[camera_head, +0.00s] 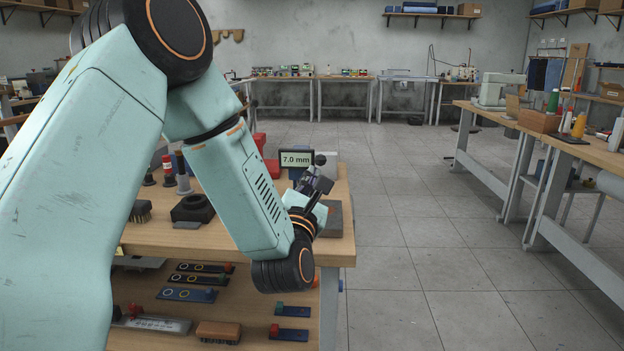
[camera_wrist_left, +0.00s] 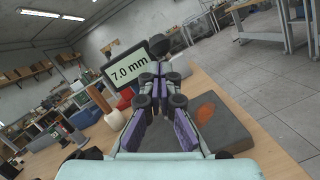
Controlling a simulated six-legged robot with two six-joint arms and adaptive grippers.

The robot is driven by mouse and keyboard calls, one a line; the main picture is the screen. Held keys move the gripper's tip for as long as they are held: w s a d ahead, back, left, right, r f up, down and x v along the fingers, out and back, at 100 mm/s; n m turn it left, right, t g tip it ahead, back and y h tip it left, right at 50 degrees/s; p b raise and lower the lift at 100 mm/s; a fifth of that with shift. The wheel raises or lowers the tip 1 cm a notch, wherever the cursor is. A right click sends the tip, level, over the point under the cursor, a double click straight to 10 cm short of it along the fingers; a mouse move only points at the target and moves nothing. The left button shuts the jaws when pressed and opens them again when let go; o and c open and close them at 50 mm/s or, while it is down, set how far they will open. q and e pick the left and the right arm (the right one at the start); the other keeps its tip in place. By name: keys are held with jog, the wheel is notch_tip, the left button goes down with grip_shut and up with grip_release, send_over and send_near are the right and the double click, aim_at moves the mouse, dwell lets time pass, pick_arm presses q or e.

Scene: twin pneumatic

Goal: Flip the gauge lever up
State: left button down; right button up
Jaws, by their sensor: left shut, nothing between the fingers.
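The gauge's display (camera_head: 296,159) reads 7.0 mm and stands on the workbench; it also shows in the left wrist view (camera_wrist_left: 129,66). A dark round knob (camera_head: 320,159), which looks like the end of the gauge lever, is just right of the display; it also shows in the left wrist view (camera_wrist_left: 159,46). My left gripper (camera_head: 319,184) is shut and empty, just below the knob. In the left wrist view its fingertips (camera_wrist_left: 158,75) overlap the lever area, so I cannot tell whether they touch it. The lever's shaft is mostly hidden. My right gripper is out of view.
A grey slab (camera_head: 334,217) with an orange patch in the wrist view lies beside the gripper at the bench's right edge. Red parts (camera_head: 261,142) and spools (camera_head: 183,180) stand to the left. The bench (camera_head: 347,242) has a lower shelf with tools; tiled floor to the right is clear.

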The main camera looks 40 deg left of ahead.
pick_arm(q)
jog(key=shift+w+a, duration=0.1)
jog(key=shift+r, duration=0.15)
jog(key=shift+r+p, duration=0.3)
jog(key=shift+p, duration=0.4)
jog(key=shift+g, duration=0.3)
jog(key=shift+w+a+r+n+g+h+p, duration=0.2)
jog(key=shift+r+g+h+p, duration=0.6)
jog(key=shift+p, duration=1.8)
jog(key=shift+w+a+r+n+g+h+p, duration=0.1)
jog(key=shift+w+r+g+h+p, duration=0.3)
jog(key=shift+r+g+p, duration=1.5)
jog(key=shift+w+a+n+g+h+p, duration=0.15)
jog(key=shift+g+h+p, duration=0.4)
jog(key=shift+p, duration=2.7)
jog(key=shift+f, duration=0.15)
